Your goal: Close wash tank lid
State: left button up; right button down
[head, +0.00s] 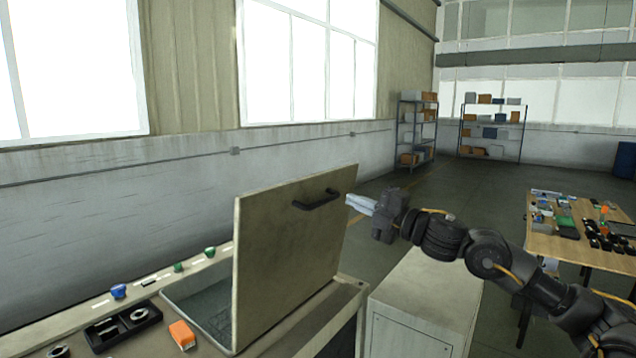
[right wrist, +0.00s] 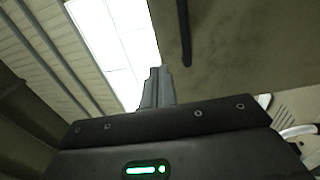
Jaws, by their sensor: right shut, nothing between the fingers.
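The wash tank lid (head: 285,262) is a beige panel standing open, close to upright, with a dark handle (head: 316,200) near its top edge. The tank opening (head: 207,305) shows behind and to the left of the lid. My right gripper (head: 352,202) is shut and empty, its pale fingers pointing left beside the lid's right edge, near the handle. In the right wrist view the shut fingers (right wrist: 157,85) are close to the lid (right wrist: 240,50) and its dark handle (right wrist: 184,32). I cannot tell whether they touch the lid. My left gripper is not in view.
On the tank's bench are an orange block (head: 182,334), a black tray (head: 124,327) with rings, and small blue and green items. A pale cabinet (head: 425,300) stands right of the tank. A table (head: 575,243) with many parts is at the right. Shelves stand far back.

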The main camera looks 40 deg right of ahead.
aim_at(308, 181)
jog(key=p+x, duration=0.7)
jog(key=x, duration=0.3)
jog(key=shift+r, duration=0.2)
jog(key=shift+w+a+f+p, duration=0.1)
jog(key=shift+w+p, duration=0.1)
jog(key=shift+w, duration=0.15)
jog(key=shift+w+a+f+p, duration=0.1)
jog(key=shift+w+p, duration=0.1)
jog(key=shift+w, duration=0.15)
jog(key=shift+r, duration=0.1)
